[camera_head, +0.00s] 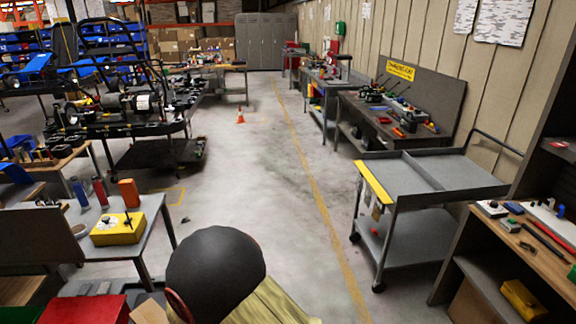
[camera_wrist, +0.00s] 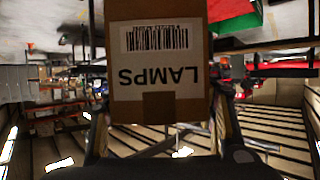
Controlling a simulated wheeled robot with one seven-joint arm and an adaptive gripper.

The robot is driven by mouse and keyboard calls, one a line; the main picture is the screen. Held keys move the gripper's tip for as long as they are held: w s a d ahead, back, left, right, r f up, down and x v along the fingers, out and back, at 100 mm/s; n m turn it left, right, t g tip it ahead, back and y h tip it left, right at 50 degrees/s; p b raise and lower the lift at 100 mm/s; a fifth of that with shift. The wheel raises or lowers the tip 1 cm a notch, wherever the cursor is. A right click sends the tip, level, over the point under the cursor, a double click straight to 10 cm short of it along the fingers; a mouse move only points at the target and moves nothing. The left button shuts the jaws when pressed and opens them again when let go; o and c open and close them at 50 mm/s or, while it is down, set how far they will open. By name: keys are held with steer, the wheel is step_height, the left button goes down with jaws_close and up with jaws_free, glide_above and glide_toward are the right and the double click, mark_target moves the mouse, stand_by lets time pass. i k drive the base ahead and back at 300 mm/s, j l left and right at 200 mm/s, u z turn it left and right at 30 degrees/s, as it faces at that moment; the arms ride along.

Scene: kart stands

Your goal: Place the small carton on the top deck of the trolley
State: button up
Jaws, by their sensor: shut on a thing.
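The small carton (camera_wrist: 158,62) is brown with a white label reading LAMPS and a barcode, upside down in the wrist view. My gripper (camera_wrist: 160,118) is shut on it, with a finger along each side. The carton's far side is hidden. The trolley (camera_head: 375,225) stands at the right in the head view, with a grey top deck (camera_head: 405,178), a raised divider, a yellow front edge strip and a lower shelf. The top deck looks bare. My gripper is not clearly visible in the head view.
A table with a yellow box (camera_head: 118,229) and bottles stands at left, with a red bin (camera_head: 90,309) below. A workbench (camera_head: 480,232) stands right of the trolley, another bench (camera_head: 385,135) behind it. The central floor (camera_head: 250,180) is clear, with an orange cone (camera_head: 240,116) further back.

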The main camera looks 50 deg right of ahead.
mark_target(391, 178)
steer(key=l+z, duration=0.8)
steer(key=z, duration=0.2)
steer(key=i+l+z, duration=0.15)
steer(key=l+z, duration=0.3)
steer(key=i+l+z, duration=0.15)
steer(key=z, duration=0.35)
steer(key=i+l+z, duration=0.15)
steer(key=i+l, duration=0.3)
steer(key=i+l+z, duration=0.15)
steer(key=i+l, duration=0.3)
steer(key=i+l+z, duration=0.2)
steer(key=i+l, duration=0.2)
steer(key=i, duration=0.15)
steer(key=i+l+z, duration=0.15)
steer(key=i+l, duration=0.15)
steer(key=i, duration=0.2)
